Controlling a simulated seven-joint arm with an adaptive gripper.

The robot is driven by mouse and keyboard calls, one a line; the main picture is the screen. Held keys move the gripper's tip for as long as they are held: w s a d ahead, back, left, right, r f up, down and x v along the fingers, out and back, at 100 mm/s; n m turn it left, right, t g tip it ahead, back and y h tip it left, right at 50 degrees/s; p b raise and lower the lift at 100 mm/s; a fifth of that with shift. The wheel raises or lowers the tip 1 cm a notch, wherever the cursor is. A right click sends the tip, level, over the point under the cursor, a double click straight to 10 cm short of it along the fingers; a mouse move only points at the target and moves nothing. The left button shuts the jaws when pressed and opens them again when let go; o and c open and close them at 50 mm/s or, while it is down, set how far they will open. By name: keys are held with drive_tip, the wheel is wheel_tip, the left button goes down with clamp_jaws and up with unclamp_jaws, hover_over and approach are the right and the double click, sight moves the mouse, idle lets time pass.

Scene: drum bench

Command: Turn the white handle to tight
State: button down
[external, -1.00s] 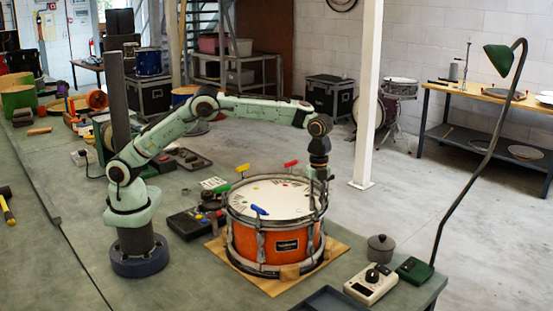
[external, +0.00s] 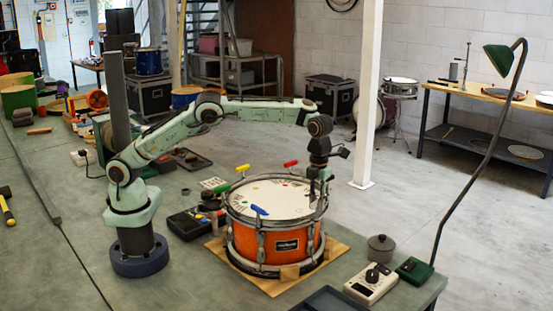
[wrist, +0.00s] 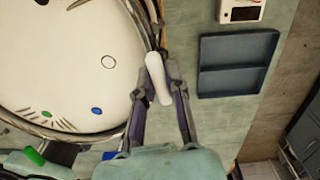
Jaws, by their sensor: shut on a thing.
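The drum (external: 275,243) has an orange shell and a white head, and stands on a wooden board. My gripper (external: 318,198) points down over the drum's right rim. In the wrist view my gripper (wrist: 157,80) has one finger on each side of the white handle (wrist: 156,72) and is shut on it. The handle lies beside the rim, at a slant between the fingers. In the external view the white handle cannot be made out behind my gripper. Small coloured marks show on the head; their meaning is too small to read.
Other handles stand around the rim: blue (external: 258,210), yellow (external: 223,189), green (external: 242,168) and red (external: 291,163). A dark tray (wrist: 238,62) lies nearby.

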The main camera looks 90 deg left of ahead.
drive_tip(key=shift+m, duration=0.6)
drive_tip(key=c, duration=1.1)
unclamp_jaws()
drive_tip(key=shift+r, duration=6)
